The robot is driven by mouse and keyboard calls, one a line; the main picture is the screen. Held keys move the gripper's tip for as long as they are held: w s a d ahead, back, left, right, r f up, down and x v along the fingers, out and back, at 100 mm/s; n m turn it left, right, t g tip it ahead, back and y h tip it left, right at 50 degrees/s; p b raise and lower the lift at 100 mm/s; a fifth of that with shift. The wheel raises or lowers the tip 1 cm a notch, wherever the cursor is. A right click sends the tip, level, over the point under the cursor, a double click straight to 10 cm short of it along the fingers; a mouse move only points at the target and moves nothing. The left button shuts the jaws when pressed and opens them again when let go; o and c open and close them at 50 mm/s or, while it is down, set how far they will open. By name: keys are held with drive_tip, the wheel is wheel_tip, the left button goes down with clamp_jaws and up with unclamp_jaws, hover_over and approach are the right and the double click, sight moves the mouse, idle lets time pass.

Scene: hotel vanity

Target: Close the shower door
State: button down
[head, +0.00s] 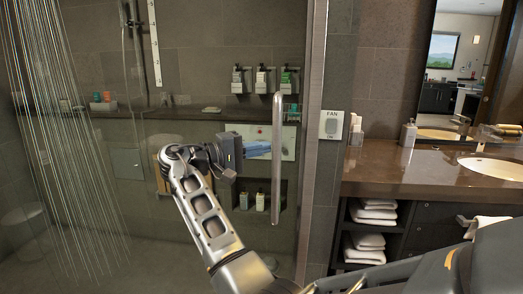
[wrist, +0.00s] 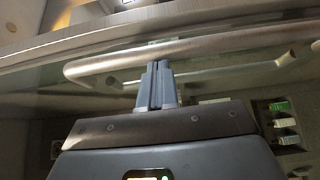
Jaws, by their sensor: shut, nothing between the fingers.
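The shower door is clear glass and hard to make out in the head view. Its upright metal handle (head: 277,160) stands just left of the metal frame post (head: 313,130). My gripper (head: 266,149) is shut and empty, its blue-grey fingers pointing right with the tips close beside the handle. In the wrist view the handle bar (wrist: 215,45) runs across the picture, with a second bar behind it. The fingertips (wrist: 157,68) are together just under the front bar; I cannot tell whether they touch it. How far the door stands open is not clear.
Water streams (head: 65,130) fall at the left of the shower. Bottle dispensers (head: 262,79) hang on its back wall. A fan switch (head: 331,126) is right of the post. The vanity counter (head: 400,165) with folded towels (head: 372,213) below fills the right side.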

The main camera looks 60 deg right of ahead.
drive_tip(key=shift+s+d+f+g, duration=0.1)
drive_tip(key=shift+s+d+g, duration=0.2)
drive_tip(key=shift+s, duration=0.1)
drive_tip(key=b+v, duration=0.2)
drive_tip(key=v, duration=0.6)
drive_tip(key=shift+w+a, duration=0.2)
drive_tip(key=shift+w, duration=0.05)
